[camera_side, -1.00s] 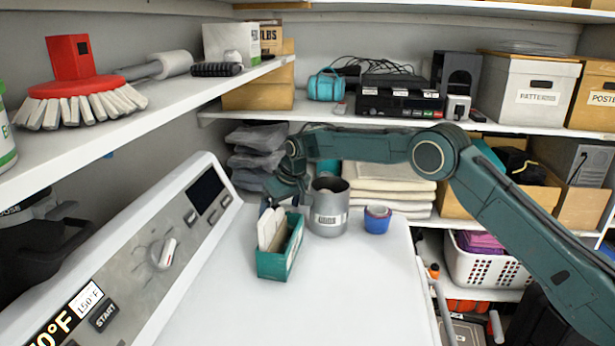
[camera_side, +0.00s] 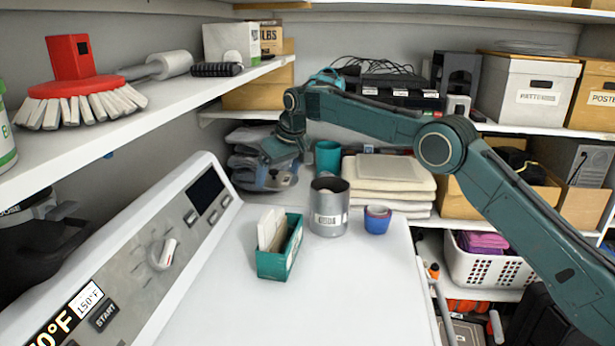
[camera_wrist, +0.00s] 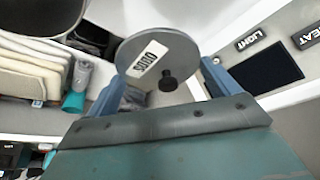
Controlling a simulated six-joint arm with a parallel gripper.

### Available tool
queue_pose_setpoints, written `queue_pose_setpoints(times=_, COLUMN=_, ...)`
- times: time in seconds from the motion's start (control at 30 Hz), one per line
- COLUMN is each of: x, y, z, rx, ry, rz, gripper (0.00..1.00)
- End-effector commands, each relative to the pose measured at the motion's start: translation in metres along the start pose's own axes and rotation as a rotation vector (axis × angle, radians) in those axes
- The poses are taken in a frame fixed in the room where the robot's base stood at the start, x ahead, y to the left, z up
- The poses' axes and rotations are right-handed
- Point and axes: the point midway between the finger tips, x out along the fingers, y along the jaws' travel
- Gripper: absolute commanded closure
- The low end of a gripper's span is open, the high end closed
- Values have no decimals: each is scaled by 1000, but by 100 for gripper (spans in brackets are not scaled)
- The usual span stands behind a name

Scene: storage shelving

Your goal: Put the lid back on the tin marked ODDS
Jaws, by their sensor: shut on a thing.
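The tin (camera_side: 329,222) is a grey open-topped can with a white label, too small to read surely, upright on the white surface in the side view. The lid (camera_wrist: 178,52) is a grey disc with a black knob and a white label reading ODDS, in the wrist view. My gripper (camera_wrist: 160,74) is shut on the lid, a blue finger at either side of it. In the side view my gripper (camera_side: 276,176) is up behind and left of the tin, apart from it. The lid is hard to make out there.
A teal box of cards (camera_side: 279,262) stands in front and left of the tin. A blue cup-like roll (camera_side: 377,224) is close on its right. A teal cup (camera_side: 328,157) and folded cloths (camera_side: 390,180) are behind. The white surface (camera_side: 340,290) in front is clear.

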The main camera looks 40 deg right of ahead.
Motion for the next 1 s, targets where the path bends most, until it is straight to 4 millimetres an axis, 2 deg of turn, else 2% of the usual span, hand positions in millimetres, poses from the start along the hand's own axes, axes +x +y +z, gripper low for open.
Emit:
queue_pose_setpoints(times=0.63, x=-2, y=1, z=0, rx=0, ry=1, rz=0, gripper=34)
queue_pose_setpoints(times=1.0, x=-25, y=17, z=11, rx=3, ry=7, rz=4, gripper=34)
